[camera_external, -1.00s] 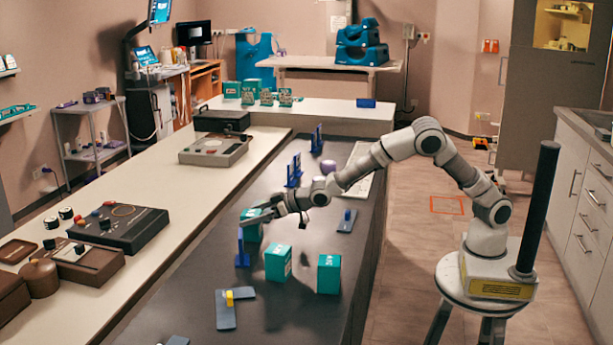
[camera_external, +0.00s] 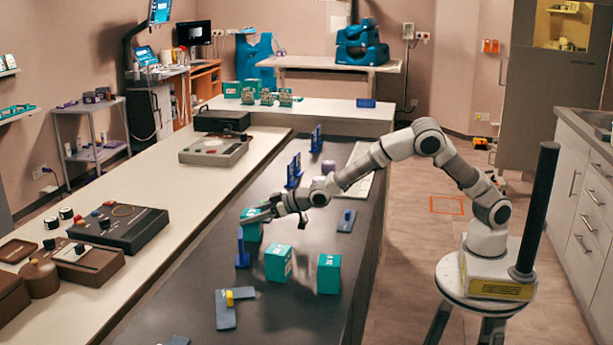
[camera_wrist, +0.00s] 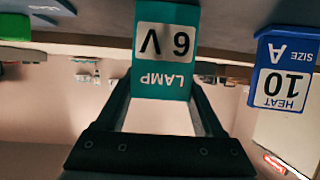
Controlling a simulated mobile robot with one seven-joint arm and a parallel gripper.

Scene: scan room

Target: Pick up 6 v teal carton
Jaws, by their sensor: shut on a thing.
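The 6 V teal carton (camera_wrist: 163,85) is in the wrist view, with its white label and "LAMP" upside down. My gripper (camera_wrist: 162,98) has one finger on each side of it and is shut on it. In the external view my gripper (camera_external: 260,216) is at the far left carton (camera_external: 251,231), over the dark counter, and partly covers it. I cannot tell there whether the carton is clear of the counter. Two other teal cartons (camera_external: 278,263) and (camera_external: 328,274) stand apart on the counter, nearer the camera.
A blue upright sign (camera_wrist: 283,75) reading "10 HEAT SIZE A" is close beside the carton. A blue stand (camera_external: 242,250) is just in front of the carton. A flat blue-grey piece with a yellow knob (camera_external: 229,297) lies nearer. Blue holders (camera_external: 294,172) stand farther back.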

